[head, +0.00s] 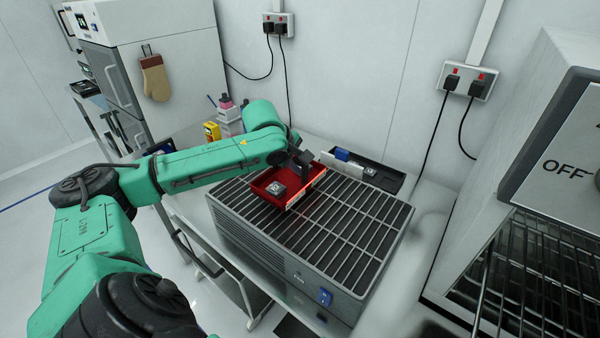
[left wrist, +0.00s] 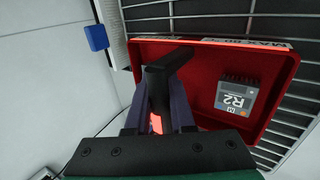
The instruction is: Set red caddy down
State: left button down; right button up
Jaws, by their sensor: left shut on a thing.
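The red caddy (head: 297,188) is over the slatted top of the grey unit (head: 352,222), at its far left part. I cannot tell whether it touches the slats. A grey square module (head: 277,190) lies inside; in the left wrist view this module (left wrist: 235,97) reads R2. My left gripper (head: 300,162) is at the caddy's far side, shut on its dark handle (left wrist: 168,66). The caddy (left wrist: 205,72) looks about level in the left wrist view. The fingertips are partly hidden. My right gripper is not in view.
A black tray (head: 385,181) with a blue item (head: 342,155) stands behind the grey unit. The slats right of and in front of the caddy are clear. A large appliance with a wire rack (head: 530,270) stands at the right.

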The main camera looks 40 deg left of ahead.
pick_arm(q)
notch_tip(320, 180, down, 2)
jog(key=shift+s, duration=0.1)
jog(key=c, duration=0.8)
grip_release()
jog(key=shift+f, duration=0.1)
jog(key=b+v, duration=0.2)
jog(key=v, duration=1)
